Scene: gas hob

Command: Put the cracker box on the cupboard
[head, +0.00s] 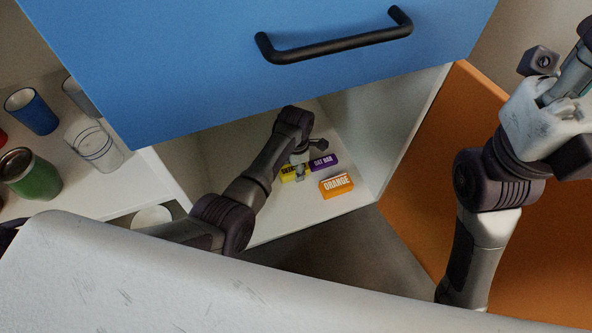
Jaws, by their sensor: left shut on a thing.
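Inside the white cupboard (222,160), on its floor, a small yellow box (289,174) lies beside my left gripper (301,171). Its lettering is partly covered, so I cannot read whether it is the cracker box. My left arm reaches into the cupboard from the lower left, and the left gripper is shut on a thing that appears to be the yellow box. Whether the box is lifted cannot be told. My right arm stands at the right, with its gripper (556,68) raised near the top right corner; its jaws are not clear.
A purple oat bar box (323,162) and an orange box (337,186) lie close to the gripper. A blue front (200,70) with a black handle (335,45) overhangs the opening. An orange door (440,150) stands open. Cups and a green jar (32,175) are left.

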